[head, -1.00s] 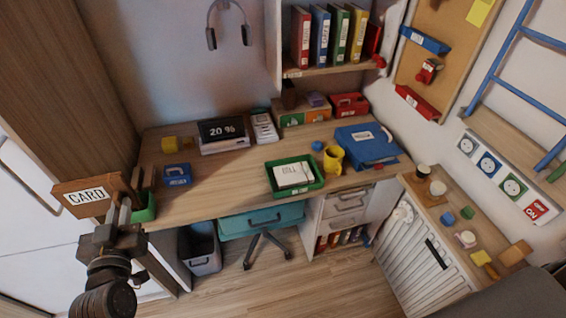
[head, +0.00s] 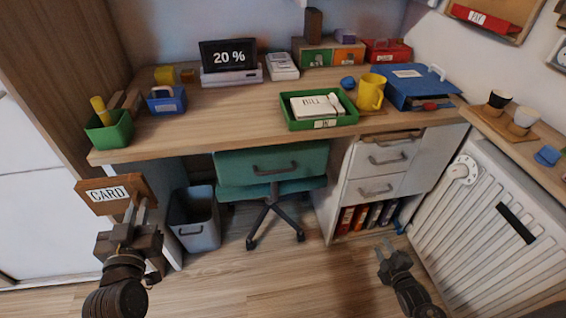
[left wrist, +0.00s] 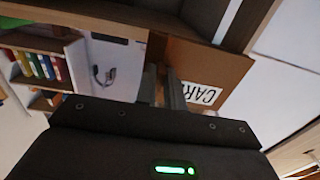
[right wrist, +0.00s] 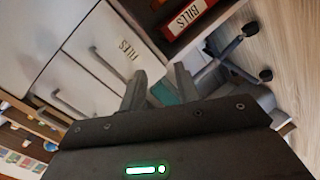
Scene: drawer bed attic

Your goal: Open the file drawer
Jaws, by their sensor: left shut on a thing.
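The white drawer unit under the desk has two drawers with grey handles. The file drawer (head: 360,188) seems to be the lower one, above the binder shelf; it looks shut. In the right wrist view the file drawer (right wrist: 125,35) shows its FILES label and handle. My right gripper (head: 385,248) is in front of and below the unit, apart from the handle; its fingers (right wrist: 160,88) are spread with nothing between them. My left gripper (head: 134,210) is shut on a brown CARD sign (head: 90,190), held at the left; the sign also shows in the left wrist view (left wrist: 215,65).
Binders (head: 362,215) stand below the drawers. A teal chair (head: 270,165) and a grey bin (head: 194,222) are left of the unit, a white radiator (head: 480,220) right of it. The desk (head: 230,115) holds trays and a yellow mug (head: 371,92). Floor in front is clear.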

